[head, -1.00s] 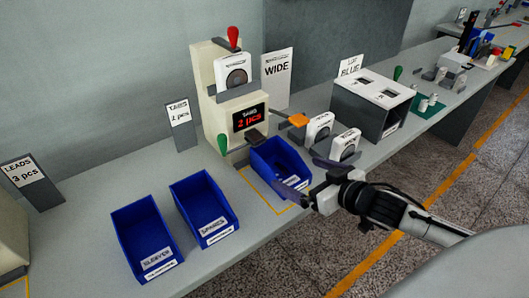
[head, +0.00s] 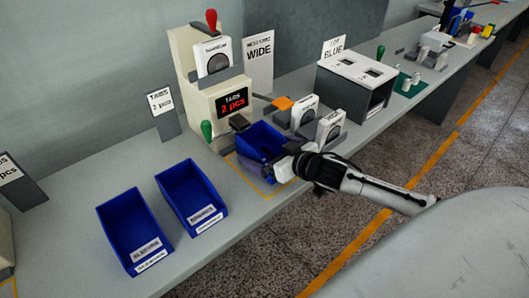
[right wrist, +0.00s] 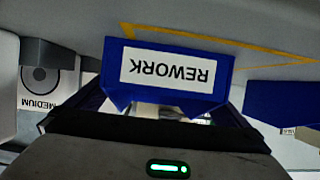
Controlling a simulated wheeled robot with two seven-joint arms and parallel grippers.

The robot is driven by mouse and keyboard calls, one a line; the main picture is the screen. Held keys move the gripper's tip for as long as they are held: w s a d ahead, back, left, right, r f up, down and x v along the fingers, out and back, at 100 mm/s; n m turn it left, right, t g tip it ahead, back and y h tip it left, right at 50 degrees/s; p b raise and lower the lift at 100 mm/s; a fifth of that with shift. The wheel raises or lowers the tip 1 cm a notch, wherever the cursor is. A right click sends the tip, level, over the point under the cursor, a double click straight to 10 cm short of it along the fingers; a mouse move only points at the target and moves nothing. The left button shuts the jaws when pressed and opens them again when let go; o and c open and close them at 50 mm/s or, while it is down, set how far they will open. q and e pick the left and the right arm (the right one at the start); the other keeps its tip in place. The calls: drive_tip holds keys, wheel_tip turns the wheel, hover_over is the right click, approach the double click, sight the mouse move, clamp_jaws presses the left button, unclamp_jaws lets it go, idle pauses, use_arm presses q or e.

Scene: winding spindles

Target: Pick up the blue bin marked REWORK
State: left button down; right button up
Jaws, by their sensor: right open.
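The blue bin marked REWORK (head: 258,139) stands upright on the bench, inside a yellow outline below the dispenser with the "2 pcs" display. Its front label is hidden by my arm in the head view, but the right wrist view shows it upside down on the bin's front (right wrist: 169,42). My right gripper (head: 277,163) is at the bin's front right side, overlapping it in the head view. It is open, and the label lies ahead of its jaws. I cannot tell whether a finger touches the bin. My left gripper is not in view.
Two more blue bins, one (head: 192,197) nearer and one (head: 135,232) further left, stand on the bench. The dispenser (head: 212,85) rises behind the REWORK bin. White dial units (head: 330,127) stand close on its right, before a grey-white box (head: 355,85). Bench between bins is clear.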

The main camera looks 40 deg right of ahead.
drive_tip(key=shift+w+f, duration=0.15)
drive_tip(key=shift+w, duration=0.1)
drive_tip(key=shift+c, duration=0.4)
drive_tip(key=c, duration=1.2)
